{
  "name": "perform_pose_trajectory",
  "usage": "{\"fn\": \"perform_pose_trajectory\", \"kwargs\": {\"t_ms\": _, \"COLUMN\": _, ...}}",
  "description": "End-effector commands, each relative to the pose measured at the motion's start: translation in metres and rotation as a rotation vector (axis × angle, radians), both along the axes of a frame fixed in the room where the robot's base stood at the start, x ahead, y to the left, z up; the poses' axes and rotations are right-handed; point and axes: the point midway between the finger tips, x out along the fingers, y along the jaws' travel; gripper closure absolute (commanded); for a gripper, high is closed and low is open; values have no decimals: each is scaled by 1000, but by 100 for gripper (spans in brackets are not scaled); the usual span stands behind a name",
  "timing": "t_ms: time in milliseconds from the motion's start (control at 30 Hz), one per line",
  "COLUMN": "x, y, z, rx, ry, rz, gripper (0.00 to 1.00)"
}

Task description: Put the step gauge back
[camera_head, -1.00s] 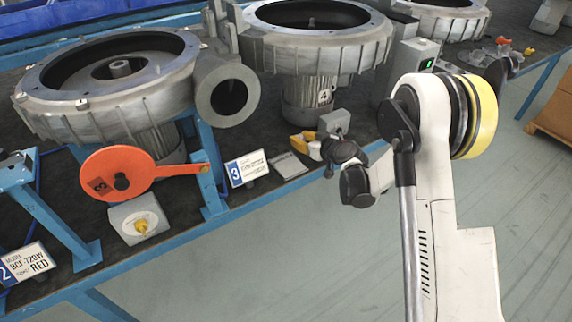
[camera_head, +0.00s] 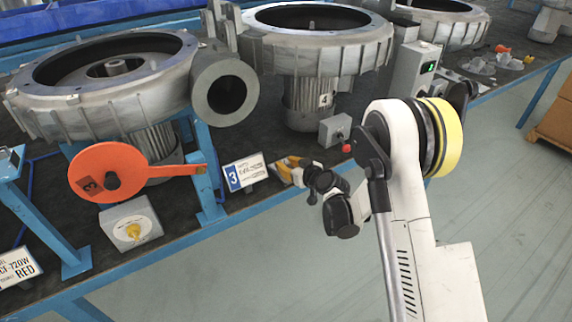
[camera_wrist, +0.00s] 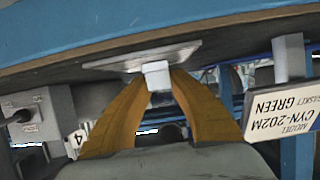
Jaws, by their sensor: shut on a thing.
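My gripper (camera_head: 288,168), with yellow fingers, is low over the front edge of the bench, just right of the number 3 sign. In the wrist view, which is turned upside down, the fingers are shut on a small light grey block (camera_wrist: 157,74), which I take to be the step gauge. The block is right at a flat pale plate (camera_wrist: 128,62) on the bench top. I cannot tell whether the block touches the plate. In the head view my gripper hides both the block and the plate.
The number 3 sign (camera_head: 245,172) stands close left of my gripper. A grey box with a red button (camera_head: 335,131) stands behind it. An orange disc with a handle (camera_head: 118,172) and large blower housings (camera_head: 318,45) are nearby. The blue bench edge (camera_head: 160,255) runs along the front.

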Motion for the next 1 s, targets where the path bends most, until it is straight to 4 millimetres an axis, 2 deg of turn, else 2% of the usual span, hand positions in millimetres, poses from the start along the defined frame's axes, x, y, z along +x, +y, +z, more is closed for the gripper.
{"fn": "perform_pose_trajectory", "kwargs": {"t_ms": 33, "x": 0, "y": 0, "z": -2, "rx": 0, "ry": 0, "rz": 0, "gripper": 100}}
{"fn": "perform_pose_trajectory", "kwargs": {"t_ms": 67, "x": 0, "y": 0, "z": -2, "rx": 0, "ry": 0, "rz": 0, "gripper": 70}}
{"fn": "perform_pose_trajectory", "kwargs": {"t_ms": 100, "x": 0, "y": 0, "z": -1, "rx": 0, "ry": 0, "rz": 0, "gripper": 58}}
{"fn": "perform_pose_trajectory", "kwargs": {"t_ms": 467, "x": 0, "y": 0, "z": 2, "rx": 0, "ry": 0, "rz": 0, "gripper": 58}}
{"fn": "perform_pose_trajectory", "kwargs": {"t_ms": 533, "x": -5, "y": -4, "z": 5, "rx": 0, "ry": 0, "rz": -1, "gripper": 58}}
{"fn": "perform_pose_trajectory", "kwargs": {"t_ms": 800, "x": -50, "y": -34, "z": 30, "rx": 0, "ry": 0, "rz": -2, "gripper": 58}}
{"fn": "perform_pose_trajectory", "kwargs": {"t_ms": 1000, "x": -79, "y": -54, "z": 38, "rx": -1, "ry": 1, "rz": -1, "gripper": 58}}
